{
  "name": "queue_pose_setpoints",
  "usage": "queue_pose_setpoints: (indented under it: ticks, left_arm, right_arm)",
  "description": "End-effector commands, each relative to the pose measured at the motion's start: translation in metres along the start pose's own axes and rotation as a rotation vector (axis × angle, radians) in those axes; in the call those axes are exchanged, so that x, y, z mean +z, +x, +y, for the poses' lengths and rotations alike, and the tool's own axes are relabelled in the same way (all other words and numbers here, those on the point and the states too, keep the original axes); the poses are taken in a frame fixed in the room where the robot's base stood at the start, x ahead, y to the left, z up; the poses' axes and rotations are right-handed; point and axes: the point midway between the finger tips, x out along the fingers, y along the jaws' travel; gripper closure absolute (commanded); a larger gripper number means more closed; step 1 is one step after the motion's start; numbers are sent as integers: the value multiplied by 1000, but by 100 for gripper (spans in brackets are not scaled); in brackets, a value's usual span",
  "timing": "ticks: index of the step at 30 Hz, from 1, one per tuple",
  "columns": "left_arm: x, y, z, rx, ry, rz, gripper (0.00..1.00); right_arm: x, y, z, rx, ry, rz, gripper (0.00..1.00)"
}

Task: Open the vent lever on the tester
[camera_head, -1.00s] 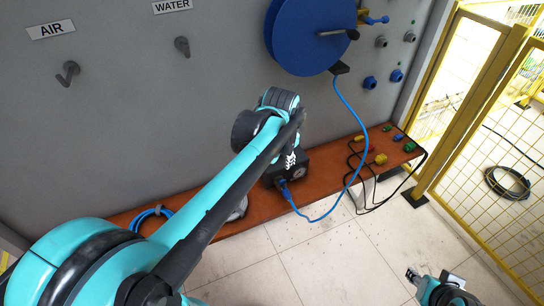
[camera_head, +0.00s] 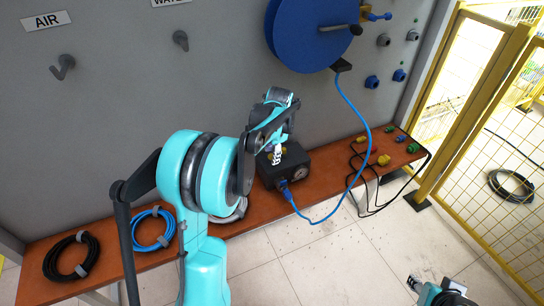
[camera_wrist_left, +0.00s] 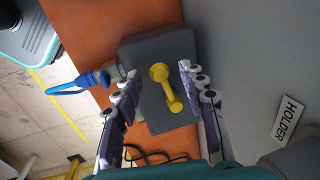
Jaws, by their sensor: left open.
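The tester, a dark grey box (camera_head: 308,167), sits on the brown bench with a blue hose plugged into its front. In the left wrist view the tester (camera_wrist_left: 150,50) fills the middle. Its yellow vent lever (camera_wrist_left: 169,90) has a round hub and a short arm slanting down and right. My left gripper (camera_wrist_left: 159,72) is open, with one finger on each side of the lever and a gap to both. In the head view my left gripper (camera_head: 276,152) is over the tester's left part, and my arm hides some of it. My right gripper (camera_head: 413,284) is low at the right, away from the bench; its jaws are too small to judge.
A blue hose (camera_head: 369,145) runs from the tester to the blue reel (camera_head: 310,35) on the grey wall. Black cables with yellow and green plugs (camera_head: 383,160) lie at the bench's right. Coiled black (camera_head: 50,262) and blue (camera_head: 136,236) hoses lie at its left.

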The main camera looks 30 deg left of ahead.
Motion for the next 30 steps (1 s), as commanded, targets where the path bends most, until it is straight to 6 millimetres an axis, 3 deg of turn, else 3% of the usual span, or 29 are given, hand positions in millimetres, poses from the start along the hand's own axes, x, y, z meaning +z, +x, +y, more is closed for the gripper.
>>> queue_pose_setpoints:
  ticks: [10,11,15,16,30]
  left_arm:
    - [0,7,0,0,-1,0,58]
    - [0,7,0,0,-1,0,61]
    - [0,7,0,0,-1,0,98]
    - [0,7,0,0,-1,0,100]
    - [-2,5,5,1,-81,-15,100]
  right_arm:
    - [1,2,0,0,0,0,60]
    - [1,2,0,0,0,0,60]
    - [1,2,0,0,0,0,60]
    - [1,2,0,0,0,0,60]
    - [-2,-2,0,0,0,0,60]
